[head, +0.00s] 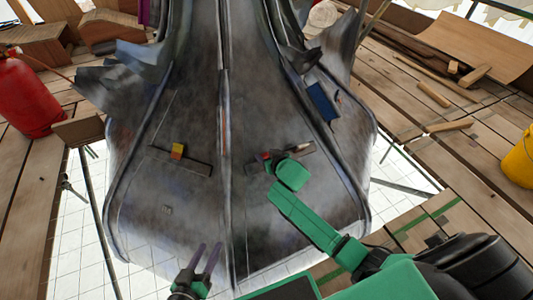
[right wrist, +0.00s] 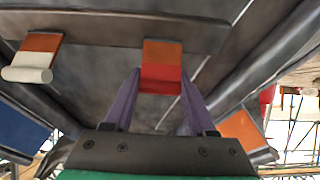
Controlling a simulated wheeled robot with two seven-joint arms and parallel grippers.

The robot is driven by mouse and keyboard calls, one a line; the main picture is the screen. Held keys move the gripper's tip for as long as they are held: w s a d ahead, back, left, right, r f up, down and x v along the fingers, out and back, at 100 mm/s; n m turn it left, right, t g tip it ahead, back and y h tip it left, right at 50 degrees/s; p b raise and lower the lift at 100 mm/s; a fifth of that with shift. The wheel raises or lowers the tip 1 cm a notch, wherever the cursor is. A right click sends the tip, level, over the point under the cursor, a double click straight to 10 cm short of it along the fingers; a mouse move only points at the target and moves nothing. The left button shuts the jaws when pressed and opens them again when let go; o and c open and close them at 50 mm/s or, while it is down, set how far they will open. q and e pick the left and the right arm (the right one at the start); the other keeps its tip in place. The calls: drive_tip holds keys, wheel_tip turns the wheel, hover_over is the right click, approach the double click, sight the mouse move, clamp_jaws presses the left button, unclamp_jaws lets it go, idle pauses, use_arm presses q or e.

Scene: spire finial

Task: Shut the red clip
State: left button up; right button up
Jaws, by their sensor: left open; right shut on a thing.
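The red clip (right wrist: 161,78) sits on a dark bar of the metal spire, with a copper-orange strap (right wrist: 162,52) above it in the right wrist view. My right gripper (right wrist: 161,88) has its two purple fingers on either side of the red clip and is shut on it. In the head view the red clip (head: 266,156) shows small on the right bar, partly hidden by my right gripper (head: 272,160). Whether the clip is latched cannot be told. My left gripper (head: 206,250) is open and empty, low in the head view, apart from the spire's clips.
A white-ended clip (right wrist: 30,62) and an orange flap (right wrist: 240,128) flank the red clip. A blue panel (head: 322,102) lies higher on the spire. A red canister (head: 28,95) and yellow bucket (head: 519,160) stand on the planks.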

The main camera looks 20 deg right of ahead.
drive_tip(key=shift+r+p, duration=0.1)
drive_tip(key=shift+p, duration=0.2)
drive_tip(key=shift+w+a+p, duration=0.1)
drive_tip(key=shift+w+p, duration=0.05)
drive_tip(key=shift+p, duration=0.35)
drive_tip(key=shift+g, duration=0.3)
drive_tip(key=o, duration=1.4)
drive_tip(key=shift+c, duration=0.2)
